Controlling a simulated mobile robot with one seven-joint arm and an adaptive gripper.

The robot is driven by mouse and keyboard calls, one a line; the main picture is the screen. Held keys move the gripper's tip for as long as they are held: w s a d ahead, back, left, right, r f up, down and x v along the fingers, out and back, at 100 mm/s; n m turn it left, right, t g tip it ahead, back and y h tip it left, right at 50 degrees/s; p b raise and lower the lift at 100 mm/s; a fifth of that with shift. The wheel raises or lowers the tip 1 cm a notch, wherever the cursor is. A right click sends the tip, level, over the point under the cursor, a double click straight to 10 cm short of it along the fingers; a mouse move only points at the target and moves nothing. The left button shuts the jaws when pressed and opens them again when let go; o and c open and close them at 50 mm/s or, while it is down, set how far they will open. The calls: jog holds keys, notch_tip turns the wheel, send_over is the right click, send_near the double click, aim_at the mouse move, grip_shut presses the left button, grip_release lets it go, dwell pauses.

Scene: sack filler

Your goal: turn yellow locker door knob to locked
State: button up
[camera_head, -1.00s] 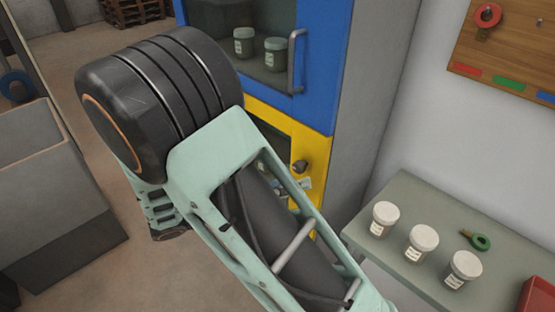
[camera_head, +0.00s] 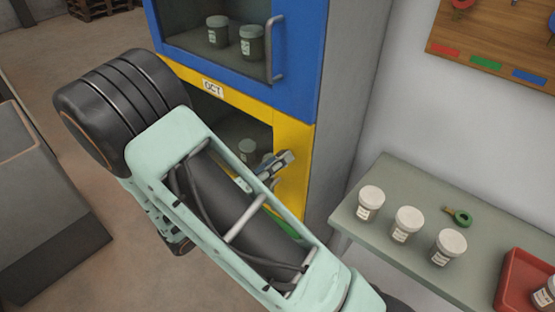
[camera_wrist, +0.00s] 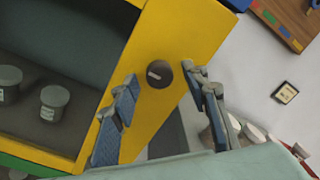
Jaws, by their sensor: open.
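The yellow locker door (camera_head: 293,150) is below the blue door in the head view, with its window and an "OCT" label. In the wrist view the yellow door frame (camera_wrist: 175,45) holds a dark round knob (camera_wrist: 159,74) with a pale mark across it. My gripper (camera_wrist: 160,112) is open. One finger is left of the knob and the other right of it in that picture, and I see no contact with it. In the head view my gripper (camera_head: 275,167) is in front of the yellow door and hides the knob.
The blue door (camera_head: 295,60) with its bar handle is above. A side table (camera_head: 400,185) at the right carries several white-lidded jars, a green-ringed key (camera_head: 461,217) and a red tray (camera_head: 515,285). A grey bin (camera_head: 40,190) stands at the left. Jars (camera_wrist: 54,103) stand behind the yellow door's window.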

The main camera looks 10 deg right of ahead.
jog(key=shift+w+d, duration=0.2)
jog(key=shift+d, duration=0.1)
jog(key=shift+c, duration=0.7)
grip_shut()
jog(key=shift+m+t+y+b, duration=0.15)
jog(key=shift+m+y+b, duration=0.15)
jog(key=shift+m+b, duration=3.25)
jog(key=shift+m+t+y+b, duration=0.25)
jog(key=shift+m+b, duration=1.8)
jog(key=shift+m, duration=2.9)
jog(key=shift+r, duration=0.1)
